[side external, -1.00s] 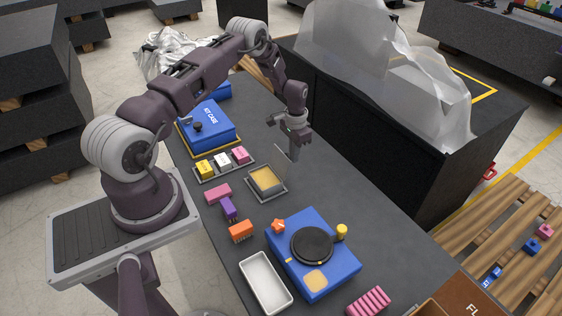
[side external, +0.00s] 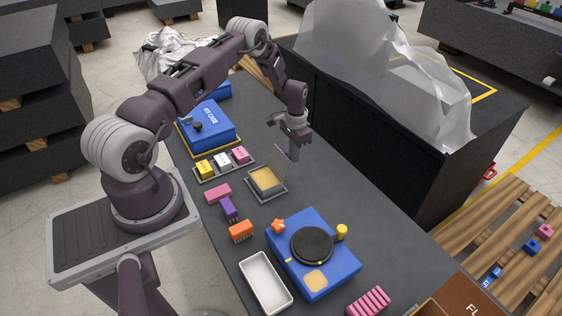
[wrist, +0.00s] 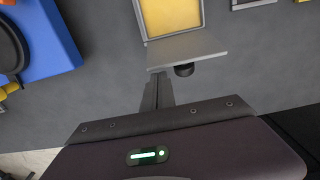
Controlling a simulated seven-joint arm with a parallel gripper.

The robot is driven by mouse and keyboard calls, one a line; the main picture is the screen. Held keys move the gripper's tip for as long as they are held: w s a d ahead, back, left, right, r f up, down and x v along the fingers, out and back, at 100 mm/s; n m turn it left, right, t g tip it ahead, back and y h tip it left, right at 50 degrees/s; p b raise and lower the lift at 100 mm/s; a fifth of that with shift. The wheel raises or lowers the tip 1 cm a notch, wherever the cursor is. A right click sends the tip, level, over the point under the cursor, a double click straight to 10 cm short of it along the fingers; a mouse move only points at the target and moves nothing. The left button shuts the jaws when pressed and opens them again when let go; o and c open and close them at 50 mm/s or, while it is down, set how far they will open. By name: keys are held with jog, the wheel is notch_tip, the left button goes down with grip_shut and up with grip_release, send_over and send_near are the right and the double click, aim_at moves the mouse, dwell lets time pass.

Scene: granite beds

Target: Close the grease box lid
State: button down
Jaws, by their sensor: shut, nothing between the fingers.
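The grease box (side external: 266,182) is a small open box with yellow grease inside, in the middle of the table. Its clear grey lid (side external: 283,164) stands up along the side toward my gripper. In the wrist view the yellow grease (wrist: 170,14) shows at the top, with the lid (wrist: 187,51) below it and a small dark knob (wrist: 184,70) on the lid's outer face. My gripper (side external: 294,154) is shut and empty, pointing down just behind the raised lid. Its fingertips (wrist: 152,78) show close to the lid in the wrist view; I cannot tell whether they touch.
A tray with yellow, white and pink blocks (side external: 223,161) and a blue kit case (side external: 209,126) lie beyond the box. A blue unit with a black disc (side external: 312,246) and a white tray (side external: 265,283) are nearer. Bare table lies right of the lid.

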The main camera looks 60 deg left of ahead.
aim_at(284, 172)
dwell(0.4)
jog(key=shift+s, duration=2)
jog(key=shift+s+f, duration=0.15)
jog(key=shift+s, duration=0.85)
